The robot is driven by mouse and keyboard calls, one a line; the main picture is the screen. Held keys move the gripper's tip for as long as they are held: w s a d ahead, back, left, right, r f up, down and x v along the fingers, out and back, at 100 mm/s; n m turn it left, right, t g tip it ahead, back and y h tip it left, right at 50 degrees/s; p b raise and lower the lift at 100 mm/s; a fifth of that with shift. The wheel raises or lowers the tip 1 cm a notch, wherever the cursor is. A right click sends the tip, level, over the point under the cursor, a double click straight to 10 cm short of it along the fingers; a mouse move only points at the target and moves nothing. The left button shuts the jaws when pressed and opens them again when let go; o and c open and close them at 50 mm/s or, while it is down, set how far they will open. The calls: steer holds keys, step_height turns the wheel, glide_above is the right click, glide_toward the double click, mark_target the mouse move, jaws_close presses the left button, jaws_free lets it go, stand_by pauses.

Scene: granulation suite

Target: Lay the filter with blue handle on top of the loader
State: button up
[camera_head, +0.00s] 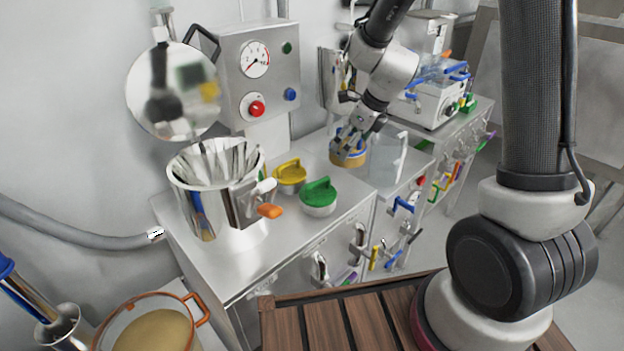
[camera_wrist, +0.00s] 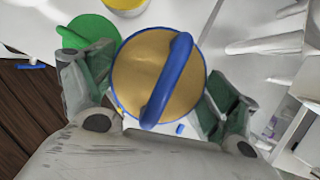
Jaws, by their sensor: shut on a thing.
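The filter with blue handle (camera_head: 347,156) is a round, gold-brown disc with a blue rim and a blue bar handle. It is at the right end of the steel counter in the head view. It fills the middle of the wrist view (camera_wrist: 130,75). My gripper (camera_head: 354,137) comes down over it, with its fingers on either side of the disc in the wrist view (camera_wrist: 158,85). It is shut on the filter. Whether the filter touches the counter I cannot tell. I cannot tell for sure which machine is the loader.
A yellow-handled filter (camera_head: 290,177) and a green-handled filter (camera_head: 318,197) stand on the steel counter (camera_head: 285,235). A shiny steel bowl (camera_head: 213,185) is at left, below a gauge panel (camera_head: 258,75). A clear container (camera_head: 388,160) stands close right of my gripper. A white machine (camera_head: 433,103) is further back.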

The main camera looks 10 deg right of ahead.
mark_target(362, 150)
step_height(362, 150, down, 10)
steer(key=shift+r, duration=0.1)
stand_by(0.4)
steer(key=o, duration=0.8)
steer(key=shift+o, duration=0.2)
steer(key=v, duration=1.2)
steer(key=shift+w+r, duration=0.1)
steer(key=shift+r, duration=0.05)
steer(key=s+d+r+n+h, duration=0.1)
steer(key=s+d+r+n, duration=0.4)
steer(key=s+r+n, duration=0.3)
steer(key=s+d+r+n+h, duration=0.2)
steer(key=s+d+r+n, duration=0.3)
steer(key=s+r+n, duration=0.4)
steer(key=s+n, duration=0.7)
steer(key=n, duration=0.3)
steer(key=shift+d+r+t, duration=0.2)
steer(key=shift+d+t, duration=0.05)
steer(key=shift+t, duration=0.15)
